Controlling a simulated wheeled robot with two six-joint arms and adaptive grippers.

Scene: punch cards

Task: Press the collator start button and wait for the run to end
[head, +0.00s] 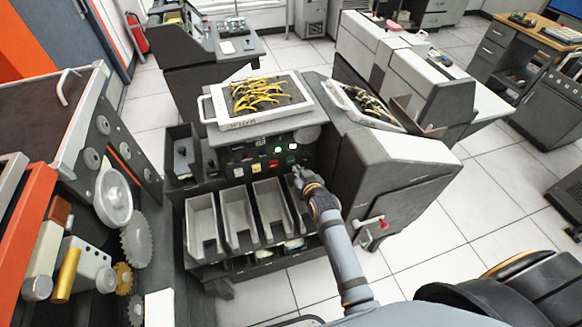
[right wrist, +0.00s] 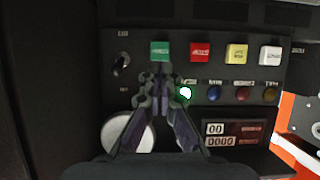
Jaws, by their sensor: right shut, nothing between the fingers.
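The collator (head: 185,240) stands in the middle of the head view, with a dark control panel on its front. The green button (right wrist: 160,50) is at the left of a button row in the right wrist view, beside a red button (right wrist: 201,51), a yellow one (right wrist: 237,53) and a white one (right wrist: 270,53). My right gripper (right wrist: 160,72) is shut and empty, its tips at the green button's lower edge; contact is unclear. In the head view the right gripper (head: 298,172) is at the panel's right end. A lamp (right wrist: 185,92) glows white-green. My left gripper is out of view.
A counter display (right wrist: 232,134) shows zeros. Grey card bins (head: 239,217) line the collator's front below the panel. A wiring board with yellow wires (head: 262,95) lies on top. A machine with a large wheel and gears (head: 115,200) stands at left; tiled floor is open at right.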

